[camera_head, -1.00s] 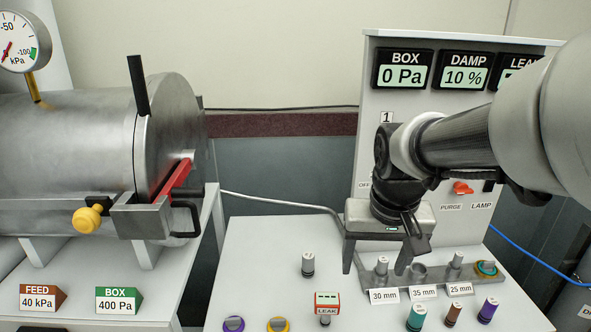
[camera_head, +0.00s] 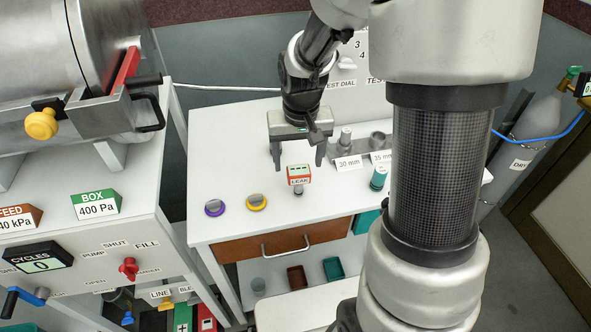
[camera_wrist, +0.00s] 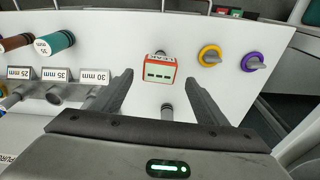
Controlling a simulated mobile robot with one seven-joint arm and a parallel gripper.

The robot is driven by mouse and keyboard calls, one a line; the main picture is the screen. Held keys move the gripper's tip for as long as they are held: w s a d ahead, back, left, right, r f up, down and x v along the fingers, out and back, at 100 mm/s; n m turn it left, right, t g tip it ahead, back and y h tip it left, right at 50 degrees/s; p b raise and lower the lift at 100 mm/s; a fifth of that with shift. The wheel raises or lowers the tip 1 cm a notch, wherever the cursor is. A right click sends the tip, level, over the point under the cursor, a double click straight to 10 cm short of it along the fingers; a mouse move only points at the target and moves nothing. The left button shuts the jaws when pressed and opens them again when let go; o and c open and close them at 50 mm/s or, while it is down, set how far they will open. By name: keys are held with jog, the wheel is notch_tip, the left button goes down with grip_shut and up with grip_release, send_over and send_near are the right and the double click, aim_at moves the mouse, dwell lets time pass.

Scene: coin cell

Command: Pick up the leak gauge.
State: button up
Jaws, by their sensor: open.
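The leak gauge (camera_head: 299,174) is a small red and white box with a green display strip and a LEAK label. It stands on the white bench top (camera_head: 226,150). My gripper (camera_head: 295,161) is open and points down just behind the gauge, apart from it. In the wrist view the gauge (camera_wrist: 160,72) lies beyond the fingertips, roughly centred between the two fingers (camera_wrist: 159,84). A short grey cylinder (camera_wrist: 167,108) shows between the fingers, nearer the palm. Nothing is held.
Purple (camera_head: 214,208) and yellow (camera_head: 256,202) ring knobs lie left of the gauge. The labelled 30 mm and 35 mm holder (camera_head: 362,149) and a teal plug (camera_head: 378,178) stand to the right. A drawer (camera_head: 283,240) is below the bench's front edge. My arm hides the bench's right part.

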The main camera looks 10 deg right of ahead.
aim_at(299, 171)
notch_tip(299, 171, down, 6)
jog(key=shift+d+r+b, duration=0.1)
jog(key=shift+b, duration=0.35)
jog(key=shift+w+f, duration=0.15)
jog(key=shift+f, duration=0.25)
jog(key=c, duration=1.2)
